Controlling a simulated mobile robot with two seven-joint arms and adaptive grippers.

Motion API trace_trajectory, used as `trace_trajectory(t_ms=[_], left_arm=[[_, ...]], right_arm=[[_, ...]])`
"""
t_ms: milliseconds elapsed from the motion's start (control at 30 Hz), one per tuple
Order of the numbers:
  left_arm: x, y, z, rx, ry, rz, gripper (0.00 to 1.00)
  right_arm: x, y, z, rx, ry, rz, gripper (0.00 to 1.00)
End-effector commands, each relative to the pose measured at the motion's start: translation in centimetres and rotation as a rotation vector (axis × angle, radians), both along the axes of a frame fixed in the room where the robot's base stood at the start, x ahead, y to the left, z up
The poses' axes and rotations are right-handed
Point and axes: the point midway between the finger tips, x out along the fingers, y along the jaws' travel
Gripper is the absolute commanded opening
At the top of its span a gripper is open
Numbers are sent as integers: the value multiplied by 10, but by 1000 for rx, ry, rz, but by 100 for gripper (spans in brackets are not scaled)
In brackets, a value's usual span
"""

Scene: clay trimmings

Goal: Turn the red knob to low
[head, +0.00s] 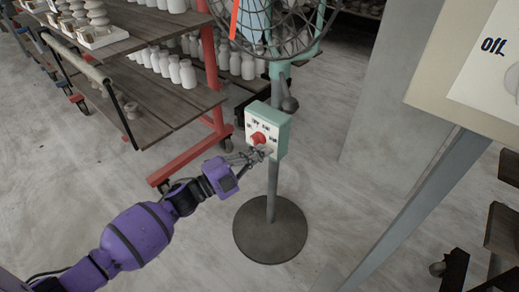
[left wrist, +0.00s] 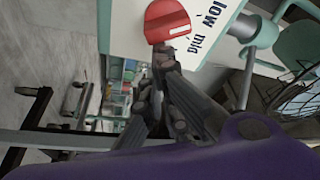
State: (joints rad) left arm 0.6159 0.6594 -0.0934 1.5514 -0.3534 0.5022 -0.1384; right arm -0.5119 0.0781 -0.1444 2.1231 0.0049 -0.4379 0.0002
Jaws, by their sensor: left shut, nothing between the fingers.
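The red knob (head: 257,138) sits on the white face of a mint-green control box (head: 284,130) on a fan's pole. In the left wrist view the knob (left wrist: 167,20) shows at the top, cut by the frame edge, with a pale mark low on it. The printed words "low" and "mid" lie to its right. I cannot tell for sure which label the knob points at. My left gripper (head: 264,152) is shut and empty, its tips just below the knob. In the left wrist view its fingertips (left wrist: 160,50) are at the knob's lower edge; contact is unclear. My right gripper is out of view.
The fan (head: 283,28) stands above the box, on a round dark base (head: 270,229). A wooden shelf cart (head: 165,110) with a red frame and pale bottles is at left. Open floor lies around the base.

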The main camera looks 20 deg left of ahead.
Motion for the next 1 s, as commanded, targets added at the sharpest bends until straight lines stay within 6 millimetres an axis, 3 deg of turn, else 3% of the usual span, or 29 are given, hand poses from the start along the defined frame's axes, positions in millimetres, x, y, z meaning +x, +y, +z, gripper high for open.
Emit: trace_trajectory(t_ms=[333,1000], left_arm=[[0,0,-4,101,-37,0,0],[0,-2,-2,110,-41,-1,0]], right_arm=[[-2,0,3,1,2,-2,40],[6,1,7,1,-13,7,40]])
